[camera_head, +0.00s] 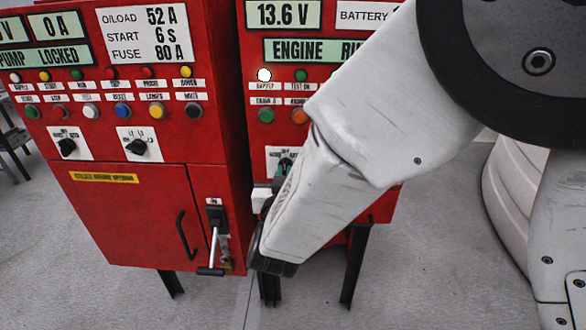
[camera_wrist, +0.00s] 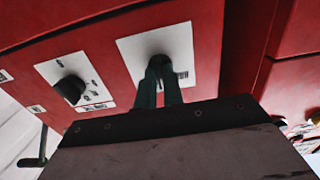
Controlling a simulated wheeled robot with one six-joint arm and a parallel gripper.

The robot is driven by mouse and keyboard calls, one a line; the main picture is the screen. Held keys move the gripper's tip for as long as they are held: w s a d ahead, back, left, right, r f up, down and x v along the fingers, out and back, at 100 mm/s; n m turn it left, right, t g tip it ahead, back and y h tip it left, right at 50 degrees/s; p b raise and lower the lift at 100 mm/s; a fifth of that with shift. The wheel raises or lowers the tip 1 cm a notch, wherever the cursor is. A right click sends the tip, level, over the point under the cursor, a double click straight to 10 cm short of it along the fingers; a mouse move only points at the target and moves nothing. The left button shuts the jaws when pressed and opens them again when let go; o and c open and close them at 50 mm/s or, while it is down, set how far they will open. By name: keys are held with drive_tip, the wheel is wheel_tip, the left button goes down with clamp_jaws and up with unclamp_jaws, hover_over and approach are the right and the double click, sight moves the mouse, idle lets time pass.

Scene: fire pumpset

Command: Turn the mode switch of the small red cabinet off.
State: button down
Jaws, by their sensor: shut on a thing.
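The small red cabinet (camera_head: 330,88) stands right of centre in the head view, partly hidden behind my arm. My gripper (camera_head: 284,167) is at a white switch plate (camera_head: 272,155) low on its front. In the wrist view, the dark green fingers of my gripper (camera_wrist: 160,72) come together at the middle of the white plate (camera_wrist: 128,48), shut on the mode switch. The switch itself is almost wholly hidden between the fingertips, so its angle cannot be told. A second black knob (camera_wrist: 70,89) on its own white plate shows to the left, apart from my fingers.
A larger red cabinet (camera_head: 125,220) stands close on the left, with two black rotary switches (camera_head: 102,147), a door handle (camera_head: 182,234) and a protruding lever (camera_head: 213,250). Above my gripper are rows of buttons and a lit white lamp (camera_head: 264,74). Grey floor (camera_head: 415,265) is open below right.

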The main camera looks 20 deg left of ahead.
drive_tip(key=c, duration=1.5)
unclamp_jaws()
drive_tip(key=v, duration=0.7)
drive_tip(key=shift+s, duration=0.4)
drive_tip(key=shift+f, duration=0.15)
